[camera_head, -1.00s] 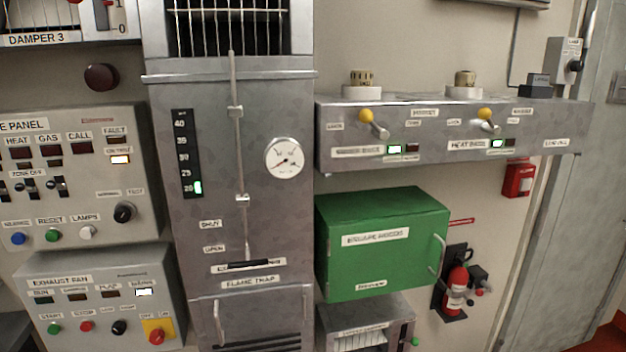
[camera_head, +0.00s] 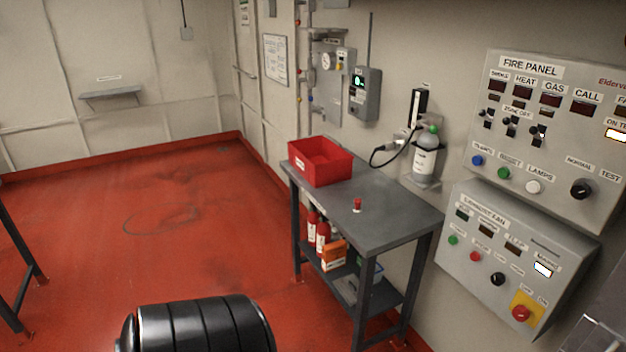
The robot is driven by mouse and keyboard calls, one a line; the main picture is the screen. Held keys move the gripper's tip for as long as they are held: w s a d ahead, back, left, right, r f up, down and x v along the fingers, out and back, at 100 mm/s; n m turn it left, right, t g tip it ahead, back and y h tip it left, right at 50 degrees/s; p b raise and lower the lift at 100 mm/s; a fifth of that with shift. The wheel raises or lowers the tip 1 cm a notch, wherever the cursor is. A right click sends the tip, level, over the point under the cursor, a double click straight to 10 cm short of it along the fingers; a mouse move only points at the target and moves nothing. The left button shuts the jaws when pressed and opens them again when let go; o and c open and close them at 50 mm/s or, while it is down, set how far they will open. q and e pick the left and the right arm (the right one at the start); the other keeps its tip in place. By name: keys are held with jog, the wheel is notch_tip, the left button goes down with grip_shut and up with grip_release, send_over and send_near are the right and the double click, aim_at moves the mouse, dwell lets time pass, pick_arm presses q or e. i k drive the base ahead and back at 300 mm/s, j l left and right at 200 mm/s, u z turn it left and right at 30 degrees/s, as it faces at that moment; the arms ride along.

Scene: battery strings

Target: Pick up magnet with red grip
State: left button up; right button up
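A small object with a red upright grip (camera_head: 357,203) and a pale base stands on the grey table (camera_head: 390,213). It looks like the magnet, but it is too small to make out in detail. It stands right of the red bin and apart from it, with clear tabletop around it. Neither of my grippers is in view.
A red open bin (camera_head: 320,162) sits at the table's far left end. The lower shelf holds red bottles (camera_head: 322,236) and an orange-and-white box (camera_head: 334,254). A gas bottle (camera_head: 426,160) hangs on the wall behind. The fire panel (camera_head: 546,130) is at right. Red floor (camera_head: 130,215) is open at left.

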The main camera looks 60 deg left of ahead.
aim_at(357, 209)
jog(key=j+u, duration=0.1)
jog(key=u, duration=1.6)
